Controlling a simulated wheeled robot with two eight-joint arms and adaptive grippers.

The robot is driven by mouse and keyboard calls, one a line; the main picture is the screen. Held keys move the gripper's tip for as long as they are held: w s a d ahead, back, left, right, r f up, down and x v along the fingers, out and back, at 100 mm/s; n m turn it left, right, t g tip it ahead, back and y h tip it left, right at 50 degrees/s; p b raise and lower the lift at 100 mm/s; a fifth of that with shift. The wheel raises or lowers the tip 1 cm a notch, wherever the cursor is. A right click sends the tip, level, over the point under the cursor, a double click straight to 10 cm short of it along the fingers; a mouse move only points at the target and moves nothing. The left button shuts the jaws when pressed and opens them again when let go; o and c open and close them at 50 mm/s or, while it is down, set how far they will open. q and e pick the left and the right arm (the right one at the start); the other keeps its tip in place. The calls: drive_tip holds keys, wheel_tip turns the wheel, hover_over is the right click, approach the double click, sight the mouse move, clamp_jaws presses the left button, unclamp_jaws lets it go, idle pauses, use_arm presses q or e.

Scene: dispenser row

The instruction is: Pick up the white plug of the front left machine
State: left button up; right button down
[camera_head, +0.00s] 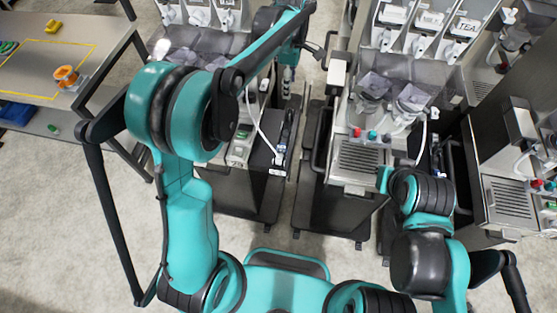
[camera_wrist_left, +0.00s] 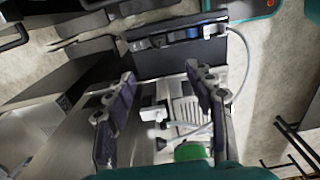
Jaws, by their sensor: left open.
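The front left machine (camera_head: 237,150) stands left of centre in the head view. A white cable (camera_head: 256,122) curves down its side towards a dark strip with blue parts (camera_head: 284,130). In the left wrist view the cable (camera_wrist_left: 246,68) loops from the strip (camera_wrist_left: 185,36) around to the machine. I cannot surely pick out the white plug; a small white piece (camera_wrist_left: 154,113) shows between the fingers, apart from them. My right gripper is not visible.
Another machine (camera_head: 358,165) stands to the right across a narrow gap, with a third (camera_head: 505,200) at the right edge. A table (camera_head: 62,62) with an orange item (camera_head: 66,76) is at upper left. The light floor (camera_head: 75,220) at lower left is clear.

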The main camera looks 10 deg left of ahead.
use_arm(q)
drive_tip(key=shift+s+f, duration=0.1)
drive_tip(key=c, duration=0.4)
hover_over(279, 158)
wheel_tip(279, 158, down, 10)
wheel_tip(279, 158, down, 7)
drive_tip(key=shift+s+r+b, duration=0.1)
drive_tip(key=shift+r+b, duration=0.1)
drive_tip(key=shift+b, duration=0.9)
drive_tip(key=shift+f, duration=0.6)
